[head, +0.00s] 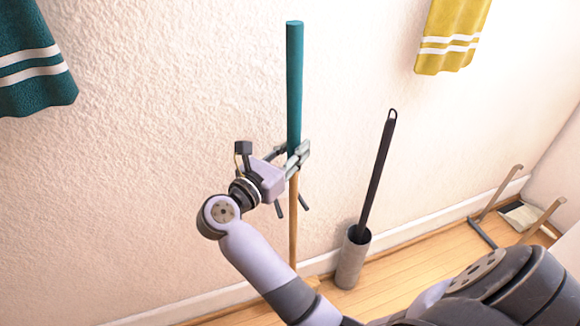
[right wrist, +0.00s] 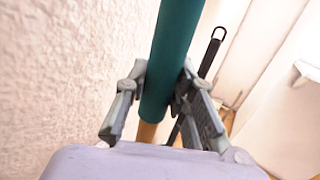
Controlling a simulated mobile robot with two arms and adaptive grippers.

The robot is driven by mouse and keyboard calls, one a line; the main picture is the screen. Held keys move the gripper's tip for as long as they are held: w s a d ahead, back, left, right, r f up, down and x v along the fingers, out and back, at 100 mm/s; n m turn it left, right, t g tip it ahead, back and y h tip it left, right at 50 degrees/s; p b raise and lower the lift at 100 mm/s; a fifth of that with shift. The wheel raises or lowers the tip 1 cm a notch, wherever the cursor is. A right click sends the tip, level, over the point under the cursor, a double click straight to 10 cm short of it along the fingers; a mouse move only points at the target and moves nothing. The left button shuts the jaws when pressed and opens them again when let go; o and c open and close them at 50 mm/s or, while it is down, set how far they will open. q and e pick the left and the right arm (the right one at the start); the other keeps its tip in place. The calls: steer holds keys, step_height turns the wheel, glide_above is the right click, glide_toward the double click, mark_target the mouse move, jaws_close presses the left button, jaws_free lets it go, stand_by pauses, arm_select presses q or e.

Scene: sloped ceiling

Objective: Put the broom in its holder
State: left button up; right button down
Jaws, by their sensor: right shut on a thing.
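The broom (head: 294,80) stands nearly upright close to the wall, with a teal upper handle and a bare wooden lower shaft. Its lower end is mostly hidden behind my right arm. My right gripper (head: 298,160) is shut around the handle near where teal meets wood. In the right wrist view, the teal handle (right wrist: 172,60) runs between the two fingers (right wrist: 160,105). A grey cylinder (head: 352,258) stands on the floor right of the broom, with a black looped-end handle (head: 377,175) in it. I cannot tell which thing is the broom's holder. My left gripper is not in view.
A low frame with two uprights (head: 498,195) stands on the floor at the right, by a pale flat item (head: 522,215). A teal towel (head: 35,70) and a yellow towel (head: 450,38) hang on the wall. A white baseboard runs along the wall.

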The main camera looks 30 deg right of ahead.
steer(key=shift+w+d, duration=0.25)
steer(key=shift+w, duration=0.75)
steer(key=shift+f, duration=0.4)
steer(key=shift+s+f, duration=0.1)
steer(key=shift+f, duration=0.45)
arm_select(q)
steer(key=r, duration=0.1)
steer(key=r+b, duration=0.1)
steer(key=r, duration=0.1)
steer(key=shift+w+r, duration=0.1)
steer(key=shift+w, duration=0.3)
arm_select(e)
steer(key=f, duration=0.5)
steer(key=shift+w, duration=0.2)
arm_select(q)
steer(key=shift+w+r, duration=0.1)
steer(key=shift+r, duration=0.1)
arm_select(e)
steer(key=shift+f, duration=0.1)
steer(key=c, duration=1.4)
jaws_free()
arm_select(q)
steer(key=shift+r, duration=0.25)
arm_select(e)
steer(key=shift+o, duration=0.2)
